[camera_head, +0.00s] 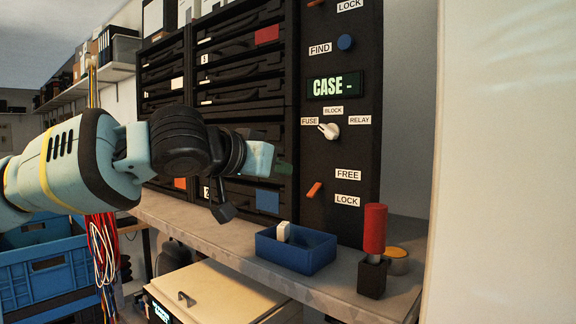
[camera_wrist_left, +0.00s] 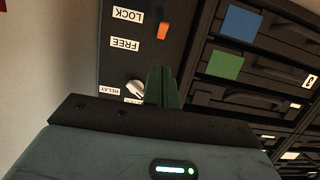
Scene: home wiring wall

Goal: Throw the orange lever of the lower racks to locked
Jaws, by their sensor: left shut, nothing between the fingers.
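The orange lever of the lower racks (camera_head: 314,189) is on the black panel, left of the FREE label (camera_head: 348,175) and LOCK label (camera_head: 347,201). It slants, its right end raised toward FREE. In the left wrist view, which is upside down, the lever (camera_wrist_left: 163,31) shows beyond my fingertips, apart from them. My left gripper (camera_head: 285,165) is in front of the racks, left of and above the lever. Its dark green fingers (camera_wrist_left: 160,86) are shut and empty. My right gripper is in neither view.
A white selector knob (camera_head: 329,131) and CASE display (camera_head: 333,86) are above the lever. Below, the counter holds a blue bin (camera_head: 296,250) with a white item and a red-handled tool in a black block (camera_head: 372,278). A pale wall (camera_head: 506,160) bounds the right.

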